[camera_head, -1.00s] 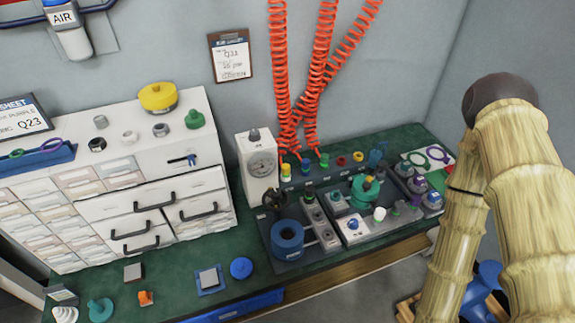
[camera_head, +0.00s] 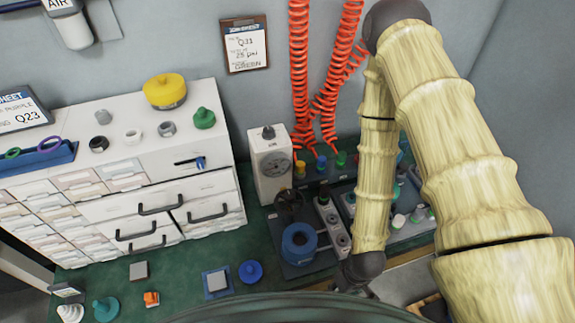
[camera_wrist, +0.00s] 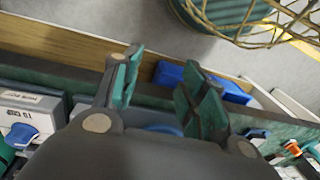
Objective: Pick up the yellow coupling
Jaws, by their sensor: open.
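The yellow coupling (camera_head: 300,168) shows small in the head view, upright at the foot of the red coiled hoses, just right of the white gauge box. A blue coupling (camera_head: 321,163) and a green coupling (camera_head: 341,159) stand in the same row. My gripper (camera_wrist: 162,78) is open in the wrist view, with nothing between its teal-padded fingers. It points over the bench's front edge, away from the yellow coupling, which the wrist view does not show. In the head view my arm hides much of the bench's right side.
The white gauge box (camera_head: 270,165) and a blue ring-shaped part (camera_head: 299,243) stand near the couplings. A white drawer cabinet (camera_head: 160,185) fills the left. A wire basket (camera_wrist: 245,25) lies beyond the bench edge in the wrist view. Bare green bench (camera_head: 195,262) shows before the cabinet.

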